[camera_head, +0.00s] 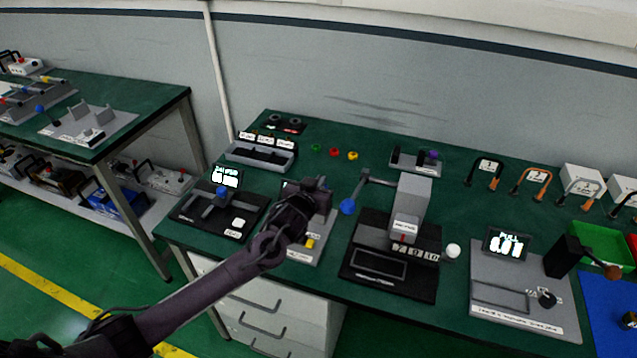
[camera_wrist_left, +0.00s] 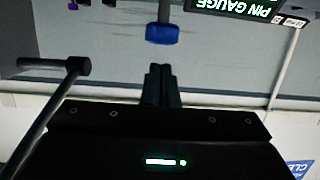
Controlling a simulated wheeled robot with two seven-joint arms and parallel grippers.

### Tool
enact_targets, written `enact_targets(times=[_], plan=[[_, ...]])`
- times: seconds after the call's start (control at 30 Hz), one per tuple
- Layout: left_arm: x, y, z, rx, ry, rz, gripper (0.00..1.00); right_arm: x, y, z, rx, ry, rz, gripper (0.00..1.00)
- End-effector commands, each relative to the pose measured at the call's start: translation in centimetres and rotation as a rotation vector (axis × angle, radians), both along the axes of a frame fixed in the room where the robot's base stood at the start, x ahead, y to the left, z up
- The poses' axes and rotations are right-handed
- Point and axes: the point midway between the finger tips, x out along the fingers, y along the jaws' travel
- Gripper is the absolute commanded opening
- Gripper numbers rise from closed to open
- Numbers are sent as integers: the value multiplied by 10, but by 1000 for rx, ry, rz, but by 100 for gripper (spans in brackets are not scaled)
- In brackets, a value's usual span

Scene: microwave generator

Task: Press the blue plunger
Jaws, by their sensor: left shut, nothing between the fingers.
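In the left wrist view a blue plunger cap (camera_wrist_left: 163,34) sits on a grey rod, beside a display reading PIN GAUGE (camera_wrist_left: 250,8) that appears upside down. My left gripper's closed fingers (camera_wrist_left: 161,72) are just below the cap in that picture, with a visible gap between them. In the head view my left gripper (camera_head: 318,190) is over the grey instrument plate (camera_head: 325,250) with a yellow part. The gripper and arm cover much of this instrument, and I cannot make out its plunger there. My right gripper is not in view.
A black-based instrument with a blue part (camera_head: 221,191) stands to the left. A press (camera_head: 409,205) with a blue-ball lever (camera_head: 347,206) stands close to the right. A grey device with a display (camera_head: 507,244) stands further right. Small coloured buttons (camera_head: 334,152) lie behind.

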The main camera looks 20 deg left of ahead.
Motion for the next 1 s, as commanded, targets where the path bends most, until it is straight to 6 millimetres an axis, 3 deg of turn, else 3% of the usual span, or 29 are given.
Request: enact_targets(times=[0.2, 0.53, 0.8, 1.0], plan=[[0, 1, -14, -1, -3, 1, 0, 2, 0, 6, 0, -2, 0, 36], [0, 0, -16, -2, -4, 0, 0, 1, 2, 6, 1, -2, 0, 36], [0, 0, -40, -4, -2, 2, 0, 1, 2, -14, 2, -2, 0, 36], [0, 0, -40, -1, 0, 0, 0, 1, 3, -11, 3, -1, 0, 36]])
